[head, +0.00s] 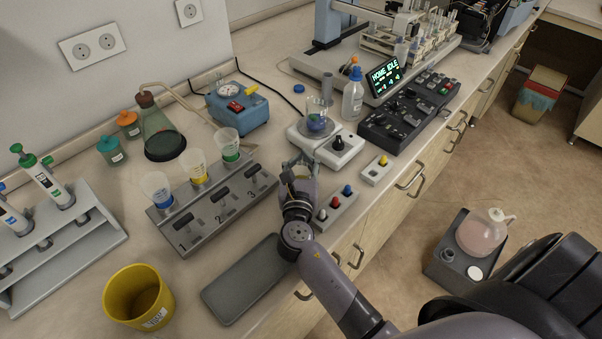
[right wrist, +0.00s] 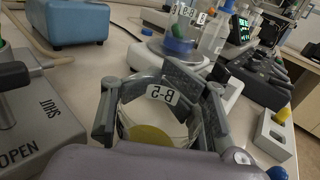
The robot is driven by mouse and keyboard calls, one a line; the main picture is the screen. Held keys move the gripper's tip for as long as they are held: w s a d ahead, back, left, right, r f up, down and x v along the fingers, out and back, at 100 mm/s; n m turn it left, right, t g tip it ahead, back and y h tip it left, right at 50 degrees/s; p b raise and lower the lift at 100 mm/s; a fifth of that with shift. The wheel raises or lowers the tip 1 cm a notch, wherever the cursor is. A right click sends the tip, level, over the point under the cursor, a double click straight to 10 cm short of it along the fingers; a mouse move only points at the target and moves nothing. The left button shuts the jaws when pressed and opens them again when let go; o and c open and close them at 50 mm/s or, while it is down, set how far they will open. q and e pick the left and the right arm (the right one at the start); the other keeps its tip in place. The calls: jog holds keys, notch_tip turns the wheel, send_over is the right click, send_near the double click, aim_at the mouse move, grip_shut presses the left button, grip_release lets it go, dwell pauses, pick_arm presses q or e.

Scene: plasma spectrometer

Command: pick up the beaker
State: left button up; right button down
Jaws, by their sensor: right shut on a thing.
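My right gripper (head: 300,168) is above the bench, in front of the stirrer. In the right wrist view the right gripper (right wrist: 160,100) has its two fingers on either side of a clear glass beaker (right wrist: 140,92), shut on it. The beaker carries a white label that seems to read B-5, and yellow shows low in it. In the head view the beaker is mostly hidden by the gripper. Whether it touches the bench cannot be told. My left gripper is not in view.
A stirrer (head: 345,151) bearing another vessel with blue contents (head: 317,123) stands just behind the gripper. A valve rack with cups (head: 205,222) is left, a button box (head: 338,211) right. A grey tray (head: 240,282) and yellow bucket (head: 120,291) are nearer.

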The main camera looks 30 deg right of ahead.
jog(key=shift+r, duration=0.15)
notch_tip(320, 180, up, 20)
jog(key=p, duration=0.4)
jog(key=shift+f, duration=0.2)
dwell(0.7)
